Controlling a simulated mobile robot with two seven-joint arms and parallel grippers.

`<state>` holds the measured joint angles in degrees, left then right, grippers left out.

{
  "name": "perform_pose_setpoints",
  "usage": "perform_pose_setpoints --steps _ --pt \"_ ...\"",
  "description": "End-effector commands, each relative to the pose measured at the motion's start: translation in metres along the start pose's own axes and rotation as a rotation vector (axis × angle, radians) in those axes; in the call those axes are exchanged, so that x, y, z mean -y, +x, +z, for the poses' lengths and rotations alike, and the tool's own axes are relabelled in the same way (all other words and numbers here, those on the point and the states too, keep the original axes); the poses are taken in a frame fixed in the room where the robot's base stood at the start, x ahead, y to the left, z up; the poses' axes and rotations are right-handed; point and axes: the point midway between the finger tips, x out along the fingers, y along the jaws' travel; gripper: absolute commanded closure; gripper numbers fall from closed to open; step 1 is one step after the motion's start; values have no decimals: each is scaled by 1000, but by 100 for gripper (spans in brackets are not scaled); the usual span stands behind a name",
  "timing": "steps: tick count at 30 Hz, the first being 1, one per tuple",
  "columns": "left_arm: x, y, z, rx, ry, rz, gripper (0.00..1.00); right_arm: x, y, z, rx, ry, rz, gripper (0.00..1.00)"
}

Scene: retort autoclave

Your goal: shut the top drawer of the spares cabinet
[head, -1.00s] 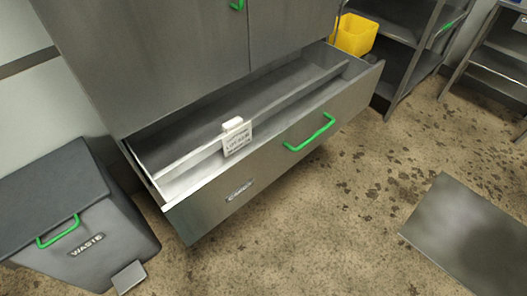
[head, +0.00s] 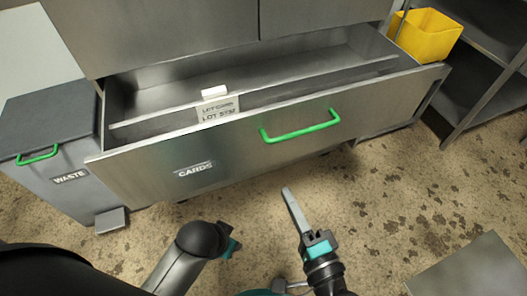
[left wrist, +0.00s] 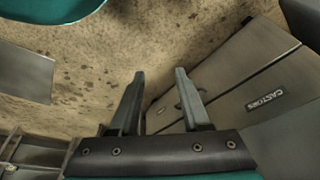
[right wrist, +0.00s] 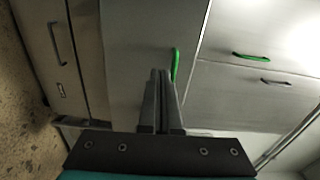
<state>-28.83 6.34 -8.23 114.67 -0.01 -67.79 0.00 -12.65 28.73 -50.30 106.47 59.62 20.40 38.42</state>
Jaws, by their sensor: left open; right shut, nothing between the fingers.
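A wide steel drawer (head: 230,152) with a green bar handle (head: 300,127) and a label that seems to read CARDS stands pulled out below two doors in the head view. I cannot tell whether it belongs to the spares cabinet. My right gripper (head: 287,190) is shut and empty, in front of and below that handle, apart from it in the head view. In the right wrist view its closed fingers (right wrist: 160,72) appear beside a green handle (right wrist: 175,62). My left gripper (left wrist: 160,73) is open and empty; a panel labelled CASTORS (left wrist: 235,100) lies beyond it.
A grey waste bin (head: 50,125) stands left of the drawer. A yellow container (head: 428,35) and a dark shelf rack (head: 480,80) are at right. A grey plate (head: 470,268) lies lower right. A LOT card (head: 217,108) stands in the drawer. Speckled floor is open in front.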

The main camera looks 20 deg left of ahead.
Motion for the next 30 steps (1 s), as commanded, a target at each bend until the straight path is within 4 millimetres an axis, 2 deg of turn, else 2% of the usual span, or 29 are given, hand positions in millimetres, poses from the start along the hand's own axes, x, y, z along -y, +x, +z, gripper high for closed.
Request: perform_pose_setpoints --steps 4,7,21,27,30 --pt "0 -5 -2 -4 -1 1 53 7 5 3 1 36 -18 100" --pt "0 -7 -4 -8 -2 1 53 7 16 3 0 37 -17 100" --pt "0 -22 -13 -35 -3 -1 53 8 103 3 2 34 -17 100" --pt "0 -29 -17 -47 -3 -1 53 7 129 3 1 32 -15 100" --pt "0 -32 -21 -57 -3 -1 53 8 136 3 2 31 -14 100"
